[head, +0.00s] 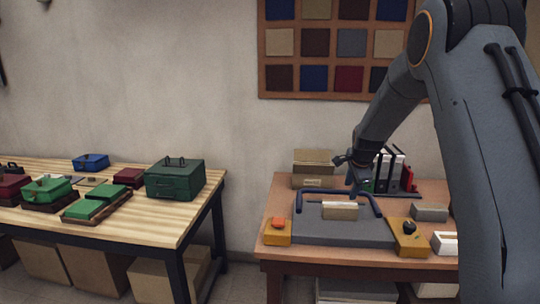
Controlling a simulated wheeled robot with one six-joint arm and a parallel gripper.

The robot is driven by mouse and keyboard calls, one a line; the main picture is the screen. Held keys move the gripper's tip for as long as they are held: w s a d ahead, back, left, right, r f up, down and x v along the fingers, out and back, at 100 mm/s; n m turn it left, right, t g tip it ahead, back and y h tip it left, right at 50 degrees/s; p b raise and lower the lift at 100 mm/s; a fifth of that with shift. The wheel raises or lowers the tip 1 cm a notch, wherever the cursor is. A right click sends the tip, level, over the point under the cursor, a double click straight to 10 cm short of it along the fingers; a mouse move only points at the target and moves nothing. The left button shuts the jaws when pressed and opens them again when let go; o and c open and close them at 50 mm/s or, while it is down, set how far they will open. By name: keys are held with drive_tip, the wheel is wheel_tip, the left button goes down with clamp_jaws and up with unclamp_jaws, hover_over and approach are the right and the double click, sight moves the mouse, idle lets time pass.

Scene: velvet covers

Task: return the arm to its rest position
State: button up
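My arm (480,130) comes in from the right and reaches down to the left over the right-hand table. My gripper (352,186) is above the back of that table, close to the blue bar frame (300,194) on the grey plate (318,232). A small tan block (340,211) lies on the plate, in front of and below the gripper. The gripper is small and dark here, so its fingers do not show clearly. I cannot tell whether it touches the blue frame.
Yellow blocks (278,238) flank the plate. A cardboard box (313,160), upright binders (392,165) and a grey block (429,213) stand around it. The left wooden table (150,222) holds a dark green case (175,180) and several smaller cases. A floor gap separates the tables.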

drive_tip(key=s+a+f+n+g+b, duration=0.1)
drive_tip(key=s+n, duration=0.4)
drive_tip(key=s, duration=0.9)
drive_tip(key=s+a+f+n+g+b, duration=0.2)
drive_tip(key=s+a+f+n+b, duration=0.2)
drive_tip(key=s, duration=1)
drive_tip(key=s+a+f+n+g+b, duration=0.2)
drive_tip(key=s+f+n, duration=0.4)
drive_tip(key=s, duration=0.8)
drive_tip(key=a+n+b, duration=0.1)
drive_tip(key=a+n, duration=0.1)
drive_tip(key=shift+s+a+y, duration=0.15)
drive_tip(key=shift+a+y, duration=0.15)
drive_tip(key=shift+a, duration=0.1)
